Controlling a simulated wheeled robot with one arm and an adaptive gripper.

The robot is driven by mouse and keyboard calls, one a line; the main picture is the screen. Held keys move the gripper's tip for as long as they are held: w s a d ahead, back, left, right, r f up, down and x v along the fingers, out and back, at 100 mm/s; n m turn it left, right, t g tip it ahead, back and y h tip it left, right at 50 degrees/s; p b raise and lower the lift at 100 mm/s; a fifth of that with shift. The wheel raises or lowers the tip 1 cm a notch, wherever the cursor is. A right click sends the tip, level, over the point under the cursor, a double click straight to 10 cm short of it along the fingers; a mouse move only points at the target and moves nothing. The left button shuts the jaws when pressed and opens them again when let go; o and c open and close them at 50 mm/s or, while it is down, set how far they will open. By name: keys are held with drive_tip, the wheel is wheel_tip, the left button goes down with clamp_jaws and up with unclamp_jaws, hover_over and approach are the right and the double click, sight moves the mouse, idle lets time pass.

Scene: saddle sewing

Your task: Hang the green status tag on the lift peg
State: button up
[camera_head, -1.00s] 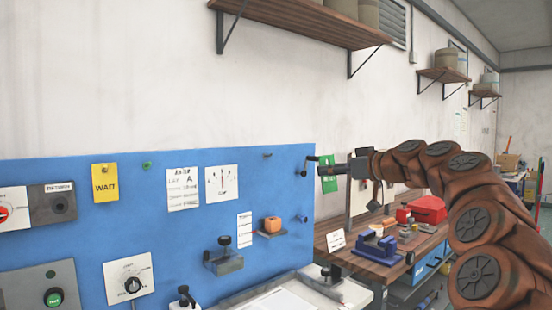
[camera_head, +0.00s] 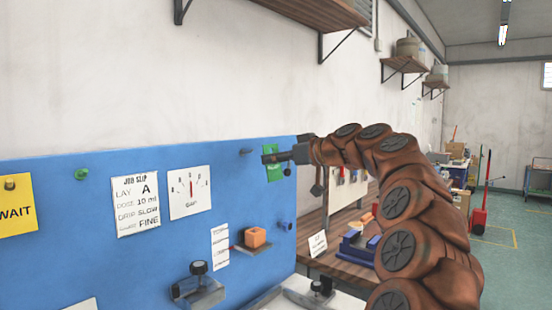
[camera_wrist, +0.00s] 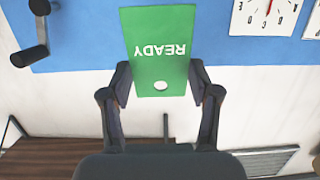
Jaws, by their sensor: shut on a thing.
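The green status tag (camera_head: 274,172) hangs from my gripper (camera_head: 270,158) in front of the right end of the blue panel. In the wrist view the tag (camera_wrist: 158,35) shows READY upside down, with a pale hole near the edge at my fingers. My gripper (camera_wrist: 160,85) is shut on that edge. A bare grey-blue peg (camera_head: 246,152) sticks out of the panel's upper right, just left of my gripper and apart from the tag. A bare green peg (camera_head: 81,174) is further left. No label shows which is the lift peg.
The blue panel (camera_head: 130,255) carries a yellow WAIT tag (camera_head: 16,208), a job slip (camera_head: 135,205), a gauge (camera_head: 190,192) and an orange block (camera_head: 255,237). A black lever (camera_wrist: 40,30) shows in the wrist view. A wooden shelf (camera_head: 310,12) is above; a workbench (camera_head: 340,258) stands right.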

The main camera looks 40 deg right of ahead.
drive_tip(key=shift+s+b, duration=0.15)
drive_tip(key=shift+b, duration=0.3)
drive_tip(key=shift+r+x, duration=0.2)
drive_tip(key=shift+x, duration=1.2)
drive_tip(key=shift+r+x, duration=0.15)
drive_tip(key=shift+x, duration=1.2)
drive_tip(key=shift+r+x, duration=0.2)
drive_tip(key=shift+x, duration=1.2)
drive_tip(key=shift+w+a+f+b, duration=0.15)
drive_tip(key=shift+w+f+b, duration=0.25)
drive_tip(key=shift+w, duration=0.25)
drive_tip(key=o, duration=1)
drive_tip(key=shift+o, duration=0.2)
drive_tip(key=shift+s+r, duration=0.1)
drive_tip(key=shift+s, duration=0.05)
